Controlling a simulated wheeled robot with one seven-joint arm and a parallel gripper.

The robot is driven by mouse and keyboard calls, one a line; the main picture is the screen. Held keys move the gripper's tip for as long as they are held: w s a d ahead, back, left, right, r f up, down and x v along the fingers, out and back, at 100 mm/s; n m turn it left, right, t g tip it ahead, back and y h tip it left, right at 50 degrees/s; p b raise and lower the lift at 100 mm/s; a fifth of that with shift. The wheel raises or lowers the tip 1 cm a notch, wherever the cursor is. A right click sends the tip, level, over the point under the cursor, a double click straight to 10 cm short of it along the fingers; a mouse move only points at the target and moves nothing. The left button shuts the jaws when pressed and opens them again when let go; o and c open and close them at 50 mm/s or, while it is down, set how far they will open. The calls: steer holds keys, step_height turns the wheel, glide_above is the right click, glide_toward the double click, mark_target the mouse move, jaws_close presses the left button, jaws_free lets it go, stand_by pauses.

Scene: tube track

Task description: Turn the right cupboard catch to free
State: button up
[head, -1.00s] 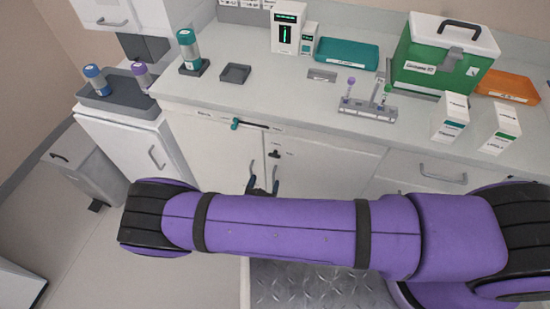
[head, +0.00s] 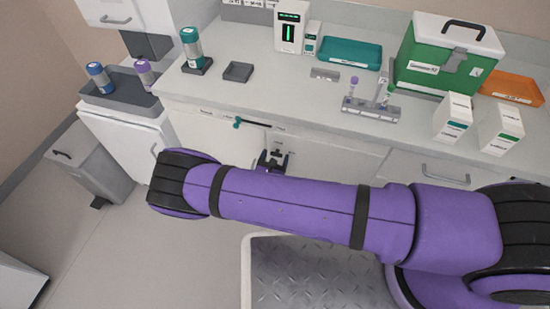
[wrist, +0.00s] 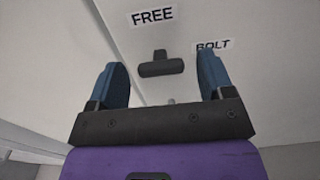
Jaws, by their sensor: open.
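The cupboard catch is a dark T-shaped knob (wrist: 161,66) in the wrist view, on a pale door front. A FREE label (wrist: 152,16) is above it and a BOLT label (wrist: 213,45) is to its right. The catch's wide bar lies nearly level, with a short stem pointing up. My gripper (wrist: 163,82) is open, with blue fingers on either side of the catch. I cannot tell whether they touch it. In the head view my gripper (head: 272,158) is at the cupboard front below the counter, partly hidden by my purple arm.
A teal-handled slider (head: 238,122) is on the cupboard front to the left of my gripper. The counter (head: 290,98) above holds a grey rack (head: 371,110), white boxes and a green case (head: 440,68). Open floor (head: 120,250) lies at the left.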

steer(key=c, duration=0.9)
steer(key=m, duration=0.4)
steer(key=shift+m, duration=0.4)
steer(key=m, duration=0.4)
steer(key=shift+m, duration=0.3)
steer(key=m, duration=0.4)
steer(key=shift+d+f+m, duration=0.1)
steer(key=shift+m, duration=2.2)
